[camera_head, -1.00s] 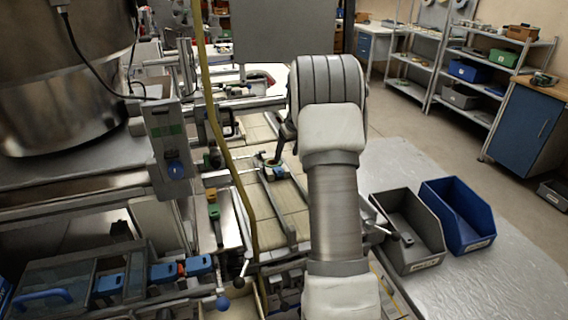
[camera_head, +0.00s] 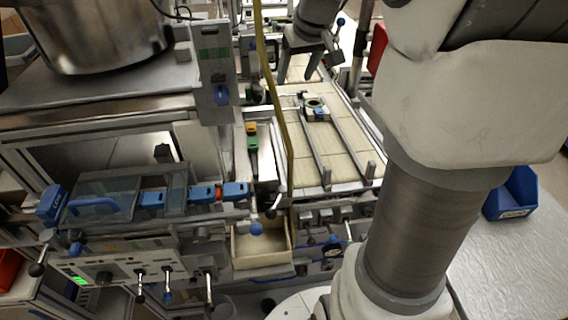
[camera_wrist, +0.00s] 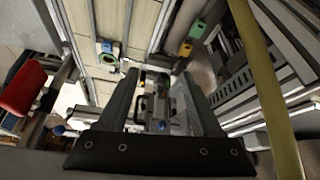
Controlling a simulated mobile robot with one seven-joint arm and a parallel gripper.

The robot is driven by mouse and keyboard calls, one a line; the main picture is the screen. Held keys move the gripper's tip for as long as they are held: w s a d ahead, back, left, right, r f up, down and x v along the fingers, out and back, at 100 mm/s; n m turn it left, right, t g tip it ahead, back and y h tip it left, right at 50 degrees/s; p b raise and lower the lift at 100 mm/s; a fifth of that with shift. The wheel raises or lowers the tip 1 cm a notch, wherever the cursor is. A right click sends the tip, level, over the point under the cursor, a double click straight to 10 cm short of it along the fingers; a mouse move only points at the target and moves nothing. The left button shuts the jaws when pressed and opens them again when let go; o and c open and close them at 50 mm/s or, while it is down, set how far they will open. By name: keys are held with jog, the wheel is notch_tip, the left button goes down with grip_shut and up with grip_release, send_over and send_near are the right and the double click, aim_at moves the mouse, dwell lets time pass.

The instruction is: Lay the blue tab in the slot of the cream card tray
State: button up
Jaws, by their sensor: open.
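A small blue piece (camera_head: 319,113), which may be the blue tab, lies beside a round ring on the cream belt; it shows small in the wrist view (camera_wrist: 106,48). A cream open-topped tray (camera_head: 262,246) sits low in front of the belt's near end; I cannot make out a slot in it. My gripper (camera_head: 295,74) hangs over the far part of the belt, fingers apart and pointing down. It is beyond and slightly left of the blue piece, not touching it. In the wrist view the gripper (camera_wrist: 160,80) has nothing visible between its fingers.
A yellow upright hose (camera_head: 276,100) runs left of the belt. Metal rails (camera_head: 345,140) flank the blue piece. Green and yellow blocks (camera_head: 252,135) stand left of the hose. A blue bin (camera_head: 513,195) is at right, partly behind my arm.

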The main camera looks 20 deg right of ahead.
jog(key=s+a, duration=0.6)
jog(key=s, duration=0.5)
jog(key=s+a+f, duration=0.1)
jog(key=s+a, duration=0.6)
jog(key=s, duration=0.5)
jog(key=shift+s+t, duration=0.15)
jog(key=shift+t, duration=0.15)
jog(key=shift+d, duration=0.2)
